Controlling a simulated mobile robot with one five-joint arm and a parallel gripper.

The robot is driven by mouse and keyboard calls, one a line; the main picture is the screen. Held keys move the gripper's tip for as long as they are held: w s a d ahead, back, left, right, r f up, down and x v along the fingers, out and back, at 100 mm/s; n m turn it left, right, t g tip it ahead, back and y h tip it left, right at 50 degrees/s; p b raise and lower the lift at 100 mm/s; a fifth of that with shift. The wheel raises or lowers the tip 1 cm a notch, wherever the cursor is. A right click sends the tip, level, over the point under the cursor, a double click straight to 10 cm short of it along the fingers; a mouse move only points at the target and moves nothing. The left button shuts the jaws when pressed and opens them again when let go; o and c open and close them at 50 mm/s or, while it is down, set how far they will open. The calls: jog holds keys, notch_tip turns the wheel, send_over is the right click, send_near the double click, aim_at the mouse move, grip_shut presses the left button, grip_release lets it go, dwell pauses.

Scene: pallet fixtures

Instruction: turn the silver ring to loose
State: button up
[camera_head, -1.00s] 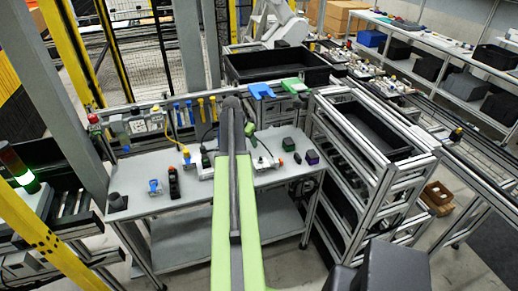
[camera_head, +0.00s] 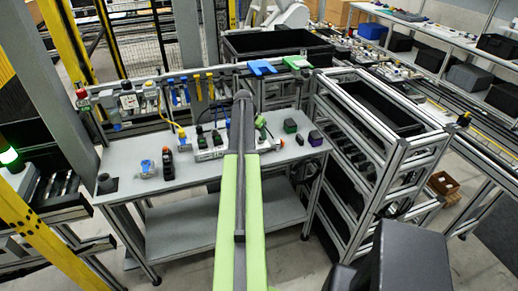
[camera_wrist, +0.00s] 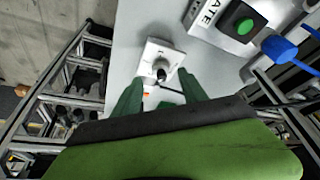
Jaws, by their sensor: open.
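In the wrist view a small white plate or box (camera_wrist: 171,51) with a dark round knob (camera_wrist: 161,73) lies ahead of my gripper (camera_wrist: 160,84). A pale, silvery rim seems to sit around the knob, but it is too small to tell clearly as the silver ring. My two green fingers are apart, one at either side below the knob, with nothing seen held between them. I cannot tell whether they touch the box. In the head view my arm reaches over the grey bench (camera_head: 180,180) and hides the gripper.
A panel with a green button (camera_wrist: 244,26) and part of a word, "ATE", is at upper right in the wrist view. A blue part (camera_wrist: 281,48) is beside it. Several small devices stand on the bench; a dark cube (camera_head: 315,138) is at right. A metal rack (camera_head: 365,150) borders the bench.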

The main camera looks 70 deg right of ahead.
aim_at(260, 139)
jog(key=b+x, duration=0.2)
jog(key=x, duration=0.2)
jog(key=shift+r, duration=0.1)
jog(key=shift+a, duration=0.1)
jog(key=shift+c, duration=0.3)
grip_shut()
jog(key=shift+a, duration=0.15)
